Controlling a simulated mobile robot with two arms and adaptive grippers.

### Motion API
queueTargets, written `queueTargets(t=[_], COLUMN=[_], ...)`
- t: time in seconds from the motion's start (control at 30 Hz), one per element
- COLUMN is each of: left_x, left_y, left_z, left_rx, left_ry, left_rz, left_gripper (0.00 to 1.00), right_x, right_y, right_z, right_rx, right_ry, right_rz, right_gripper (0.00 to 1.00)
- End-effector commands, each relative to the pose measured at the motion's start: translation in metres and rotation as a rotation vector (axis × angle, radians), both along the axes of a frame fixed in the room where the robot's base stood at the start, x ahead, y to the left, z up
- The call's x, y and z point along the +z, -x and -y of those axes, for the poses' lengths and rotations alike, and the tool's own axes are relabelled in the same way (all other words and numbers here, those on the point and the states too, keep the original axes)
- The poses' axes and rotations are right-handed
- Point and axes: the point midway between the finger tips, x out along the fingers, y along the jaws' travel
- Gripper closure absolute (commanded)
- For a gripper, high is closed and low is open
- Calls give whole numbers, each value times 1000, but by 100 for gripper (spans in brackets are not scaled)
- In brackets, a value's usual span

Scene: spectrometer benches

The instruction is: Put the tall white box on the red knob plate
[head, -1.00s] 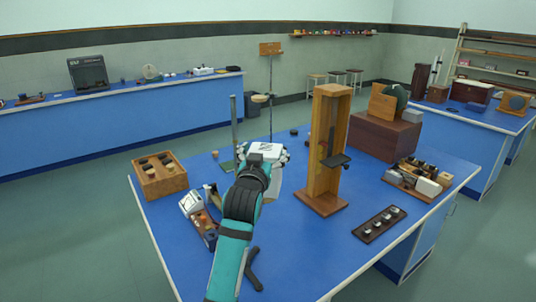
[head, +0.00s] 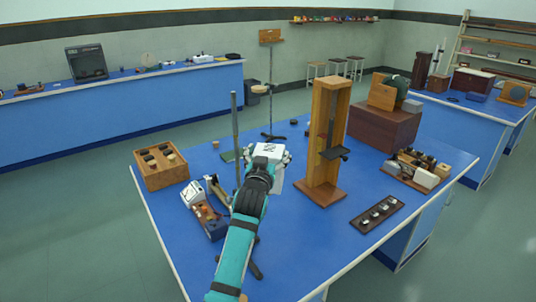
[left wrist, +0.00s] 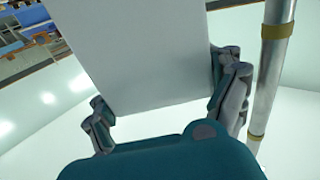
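The tall white box (left wrist: 152,50) is between the two fingers of my left gripper (left wrist: 165,118) in the left wrist view, with fingers against both sides. In the head view, my left gripper (head: 268,155) is at the box's upper part, and the box's white side (head: 277,183) shows below it over the blue table. I cannot tell whether its base touches the table. A dark reddish-brown plate with several silver knobs (head: 359,223) lies at the right front of the table and looks like the knob plate. My right gripper is not in view.
A metal rod stand (head: 235,125) rises just left of the gripper. A tall wooden frame (head: 318,190) stands between the box and the knob plate. A wooden tray (head: 150,182) and a meter board (head: 207,211) are at left. The table's front middle (head: 310,245) is clear.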

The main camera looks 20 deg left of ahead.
Motion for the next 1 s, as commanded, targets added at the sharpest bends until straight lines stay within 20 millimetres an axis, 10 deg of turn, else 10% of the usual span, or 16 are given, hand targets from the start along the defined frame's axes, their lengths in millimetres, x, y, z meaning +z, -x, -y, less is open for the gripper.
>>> queueTargets(t=[0.57,1.0], left_x=[0,-2], left_y=[3,80], left_z=[0,10], left_rx=[1,0], left_ry=[0,1], left_rz=[-2,-1], left_gripper=[0,0], right_x=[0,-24], right_y=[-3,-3], right_z=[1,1], right_rx=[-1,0], right_ry=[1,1], right_rz=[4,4], right_gripper=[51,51])
